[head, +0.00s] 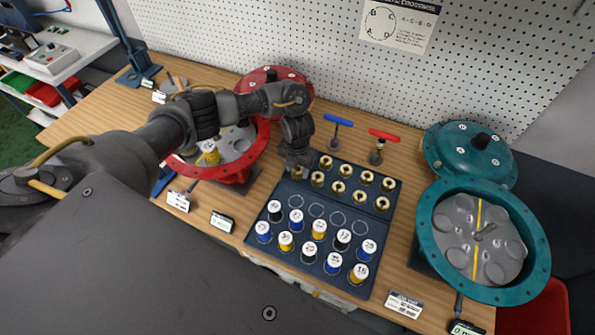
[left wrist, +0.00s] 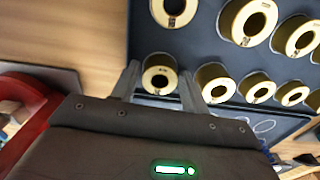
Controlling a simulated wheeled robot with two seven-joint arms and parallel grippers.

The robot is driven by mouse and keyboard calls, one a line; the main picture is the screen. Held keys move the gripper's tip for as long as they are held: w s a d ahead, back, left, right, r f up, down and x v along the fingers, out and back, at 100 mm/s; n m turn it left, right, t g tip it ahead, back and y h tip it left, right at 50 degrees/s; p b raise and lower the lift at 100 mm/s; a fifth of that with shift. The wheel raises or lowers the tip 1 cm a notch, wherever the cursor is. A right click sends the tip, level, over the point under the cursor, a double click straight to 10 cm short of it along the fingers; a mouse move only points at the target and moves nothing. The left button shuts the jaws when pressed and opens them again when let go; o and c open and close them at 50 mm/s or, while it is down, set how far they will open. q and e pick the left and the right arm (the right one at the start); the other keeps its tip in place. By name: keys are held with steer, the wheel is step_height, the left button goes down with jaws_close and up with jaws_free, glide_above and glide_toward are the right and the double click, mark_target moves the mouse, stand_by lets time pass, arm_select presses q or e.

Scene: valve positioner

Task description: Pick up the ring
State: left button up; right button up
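Several brass rings (head: 338,187) stand in rows at the back of a dark blue tray (head: 390,211). My left gripper (head: 297,172) points down over the tray's back left corner, at the left end of a row of rings. In the left wrist view its two fingers (left wrist: 160,82) stand on either side of one brass ring (left wrist: 160,72), with narrow gaps showing. The gripper looks open, and the ring seems to rest on the tray. The gripper body hides its lower part. My right gripper is not in view.
Numbered spools (head: 319,229) fill the tray's front. A red round housing (head: 233,172) stands close to the left, a teal housing (head: 537,245) to the right. Blue (head: 338,121) and red (head: 383,135) T-handle tools stand behind the tray. A pegboard (head: 300,60) closes the back.

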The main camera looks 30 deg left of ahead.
arm_select(q)
steer(key=c, duration=0.8)
steer(key=shift+r, duration=0.15)
step_height(320, 180, up, 18)
steer(key=shift+f, duration=0.15)
